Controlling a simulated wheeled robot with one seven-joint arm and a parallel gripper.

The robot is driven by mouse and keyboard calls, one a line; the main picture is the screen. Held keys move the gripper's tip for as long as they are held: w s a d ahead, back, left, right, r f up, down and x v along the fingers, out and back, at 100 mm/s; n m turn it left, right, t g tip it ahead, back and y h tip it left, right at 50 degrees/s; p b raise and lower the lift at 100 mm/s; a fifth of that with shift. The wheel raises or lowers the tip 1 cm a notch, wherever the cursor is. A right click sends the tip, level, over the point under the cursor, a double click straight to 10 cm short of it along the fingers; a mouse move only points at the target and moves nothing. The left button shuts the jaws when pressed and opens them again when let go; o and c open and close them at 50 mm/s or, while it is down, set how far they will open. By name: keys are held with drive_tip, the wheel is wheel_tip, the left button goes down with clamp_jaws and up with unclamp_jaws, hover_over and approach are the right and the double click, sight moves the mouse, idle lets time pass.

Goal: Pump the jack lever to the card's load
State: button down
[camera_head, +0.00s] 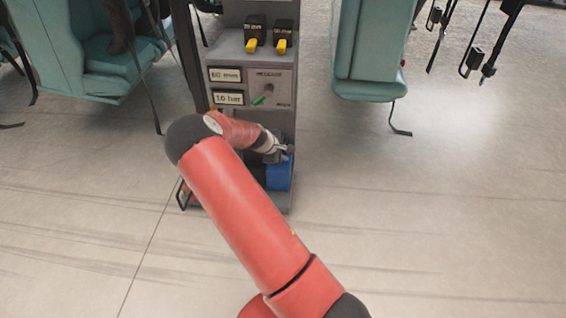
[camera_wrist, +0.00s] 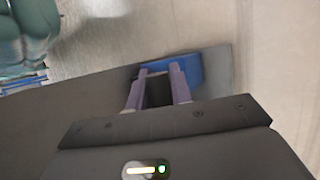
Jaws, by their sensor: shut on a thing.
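A blue jack part (camera_head: 280,174) stands low at the foot of the grey cabinet, beneath my gripper (camera_head: 276,152). In the wrist view, my two fingers (camera_wrist: 159,72) close around a dark piece (camera_wrist: 158,92), which looks like the jack lever, with blue (camera_wrist: 190,68) just beyond it. My arm hides much of the jack in the head view, so the lever's full length and angle are not clear. A card reading "10 bar" (camera_head: 228,98) sits on the cabinet front. Above it is one reading "60 mm" (camera_head: 225,75).
The grey cabinet (camera_head: 283,127) also has a dial with a green mark (camera_head: 262,98) and two black switches with yellow levers (camera_head: 281,45). Teal seats with hanging straps flank it on the left (camera_head: 113,68) and right (camera_head: 370,55). The floor at right is clear.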

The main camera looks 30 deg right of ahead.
drive_tip(key=shift+w+d+r, duration=0.35)
drive_tip(key=shift+w+r, duration=0.15)
drive_tip(key=shift+r, duration=0.3)
drive_tip(key=shift+w+d+r, duration=0.35)
drive_tip(key=shift+w+r, duration=0.15)
drive_tip(key=shift+r, duration=0.25)
drive_tip(key=c, duration=1.3)
unclamp_jaws()
drive_tip(key=shift+o, duration=0.2)
drive_tip(key=shift+f, duration=0.1)
drive_tip(key=shift+a, duration=0.1)
drive_tip(key=v, duration=0.7)
drive_tip(key=shift+s+a+r, duration=0.1)
drive_tip(key=shift+a+r, duration=0.05)
drive_tip(key=shift+r, duration=0.2)
